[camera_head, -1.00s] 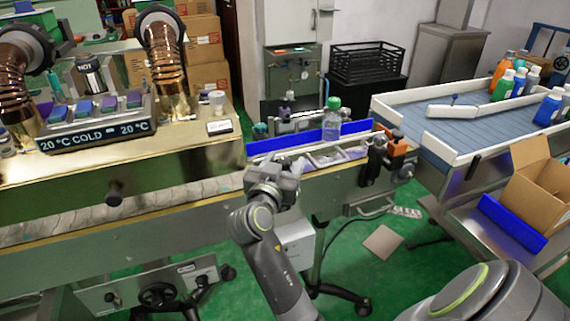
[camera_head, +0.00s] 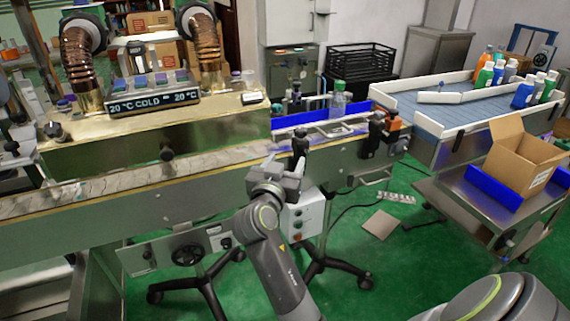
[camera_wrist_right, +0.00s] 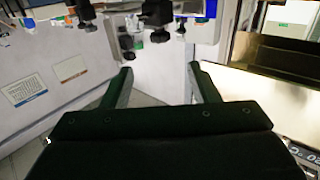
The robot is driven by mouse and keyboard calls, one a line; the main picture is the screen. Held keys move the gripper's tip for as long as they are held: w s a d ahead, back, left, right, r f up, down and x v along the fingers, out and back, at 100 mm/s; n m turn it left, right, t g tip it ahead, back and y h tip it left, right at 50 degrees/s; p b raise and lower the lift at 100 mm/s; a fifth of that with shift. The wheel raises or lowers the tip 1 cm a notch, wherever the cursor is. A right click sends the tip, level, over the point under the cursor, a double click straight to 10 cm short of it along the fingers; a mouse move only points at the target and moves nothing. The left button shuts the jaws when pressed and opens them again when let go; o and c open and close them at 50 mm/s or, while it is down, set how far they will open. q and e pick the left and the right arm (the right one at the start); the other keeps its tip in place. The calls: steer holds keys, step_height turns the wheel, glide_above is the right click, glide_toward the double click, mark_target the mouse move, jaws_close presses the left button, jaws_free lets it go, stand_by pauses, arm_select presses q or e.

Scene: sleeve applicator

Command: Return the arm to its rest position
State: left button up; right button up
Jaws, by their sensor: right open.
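My right arm (camera_head: 277,270) comes up from the bottom middle of the head view. Its grey gripper (camera_head: 281,172) is in front of the conveyor (camera_head: 215,187), overlapping its near side in the picture; I cannot tell the gap. In the right wrist view the two dark fingers of this gripper (camera_wrist_right: 162,80) stand wide apart with nothing between them. A clear bottle with a green cap (camera_head: 338,104) stands upright on the conveyor, beyond the gripper and apart from it. My left gripper is not in view.
A heat tunnel (camera_head: 160,140) with copper ducts is at left. A side table (camera_head: 440,118) with several coloured bottles and an open cardboard box (camera_head: 520,160) are at right. A control box (camera_head: 303,215) hangs below the conveyor. Green floor (camera_head: 400,280) is open at lower right.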

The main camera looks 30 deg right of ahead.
step_height(320, 180, down, 19)
steer(key=w+a+n+y+p, duration=0.2)
steer(key=w+n+y+p, duration=0.1)
steer(key=n+y, duration=0.3)
steer(key=s+a+f+n+g+y+p, duration=0.15)
steer(key=s+f, duration=0.25)
steer(key=f, duration=0.5)
steer(key=s+f+n+g+y, duration=0.2)
steer(key=s+f, duration=0.2)
steer(key=f, duration=0.4)
steer(key=s+f+g+y+p, duration=0.1)
steer(key=s+f+g, duration=0.1)
steer(key=s+f, duration=0.7)
steer(key=s+f+g+y+p, duration=0.1)
steer(key=s+f+g+p, duration=0.1)
steer(key=s+f, duration=0.75)
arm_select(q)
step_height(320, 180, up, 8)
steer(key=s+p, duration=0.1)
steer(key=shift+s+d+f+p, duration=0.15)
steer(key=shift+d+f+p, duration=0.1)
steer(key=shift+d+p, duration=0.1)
arm_select(e)
steer(key=s+f+g+y, duration=0.1)
steer(key=s+f+g, duration=0.1)
steer(key=s, duration=2.2)
steer(key=shift+s+d+f+g, duration=0.3)
steer(key=shift+s+d+g, duration=0.15)
steer(key=shift+g, duration=0.1)
